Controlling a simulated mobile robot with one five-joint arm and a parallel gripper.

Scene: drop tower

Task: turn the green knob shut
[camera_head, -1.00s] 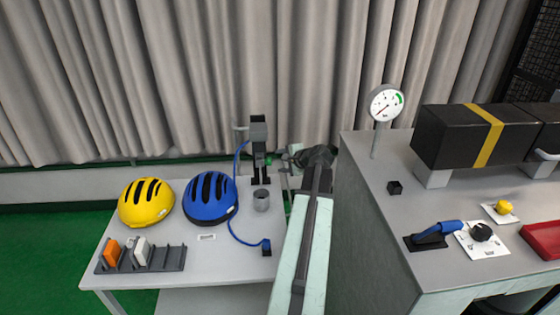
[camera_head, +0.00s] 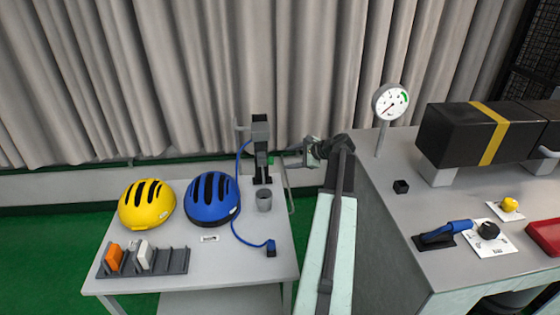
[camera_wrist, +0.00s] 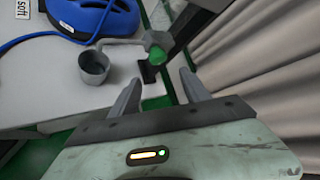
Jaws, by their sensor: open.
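The green knob (camera_wrist: 157,56) sits on the side of a grey fitting beside the grey cup (camera_wrist: 93,66) in the wrist view. In the head view it is a small green spot (camera_head: 271,160) on the dark upright stand (camera_head: 259,135), partly hidden. My gripper (camera_wrist: 160,78) is open and empty. In the wrist view the knob lies just beyond the fingertips, roughly between their lines, and appears apart from both. In the head view my gripper (camera_head: 290,158) points left toward the stand, from its right side.
A blue helmet (camera_head: 211,200), yellow helmet (camera_head: 147,204) and blue hose (camera_head: 235,220) lie on the small table (camera_head: 225,258). A larger bench (camera_head: 395,225) with a dial gauge (camera_head: 390,102) stands right. The curtain (camera_head: 200,80) hangs close behind.

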